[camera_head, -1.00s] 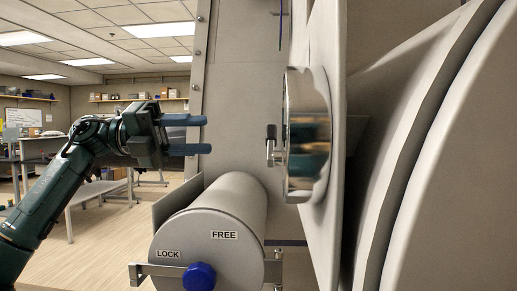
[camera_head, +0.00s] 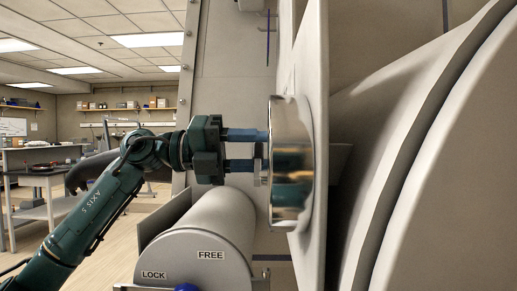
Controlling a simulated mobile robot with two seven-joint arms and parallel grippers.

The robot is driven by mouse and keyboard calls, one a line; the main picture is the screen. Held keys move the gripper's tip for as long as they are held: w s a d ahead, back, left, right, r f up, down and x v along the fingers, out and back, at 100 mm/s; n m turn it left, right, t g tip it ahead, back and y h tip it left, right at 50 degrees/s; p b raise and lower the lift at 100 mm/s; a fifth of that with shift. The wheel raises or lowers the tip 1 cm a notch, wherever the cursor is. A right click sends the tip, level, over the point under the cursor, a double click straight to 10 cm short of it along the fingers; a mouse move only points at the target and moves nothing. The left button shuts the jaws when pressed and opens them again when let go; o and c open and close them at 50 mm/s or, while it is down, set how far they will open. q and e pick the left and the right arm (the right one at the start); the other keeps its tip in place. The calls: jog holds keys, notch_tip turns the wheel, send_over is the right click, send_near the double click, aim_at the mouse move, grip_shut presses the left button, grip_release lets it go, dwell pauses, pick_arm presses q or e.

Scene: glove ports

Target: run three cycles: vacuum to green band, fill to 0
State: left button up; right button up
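A round chrome-rimmed gauge (camera_head: 290,160) is seen almost edge-on, on a pale upright panel (camera_head: 313,120); its dial, needle and green band cannot be seen. A small metal valve handle (camera_head: 264,172) stands just left of the gauge. My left gripper (camera_head: 262,149) reaches in from the left, its two blue fingers spread one above the other, with the tips at the handle and close to the gauge rim. It is open; the fingertips partly hide the handle, and I cannot tell whether they touch it. My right gripper is not in view.
Below my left gripper is a grey cylinder (camera_head: 215,225) with LOCK and FREE labels and a blue knob (camera_head: 186,288) at its lower edge. A large pale curved chamber body (camera_head: 450,170) fills the right. Lab benches (camera_head: 45,165) stand far behind at left.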

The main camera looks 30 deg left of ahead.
pick_arm(q)
jog(key=shift+w+d, duration=0.1)
jog(key=shift+d, duration=0.05)
jog(key=shift+c, duration=0.2)
grip_shut()
dwell(0.4)
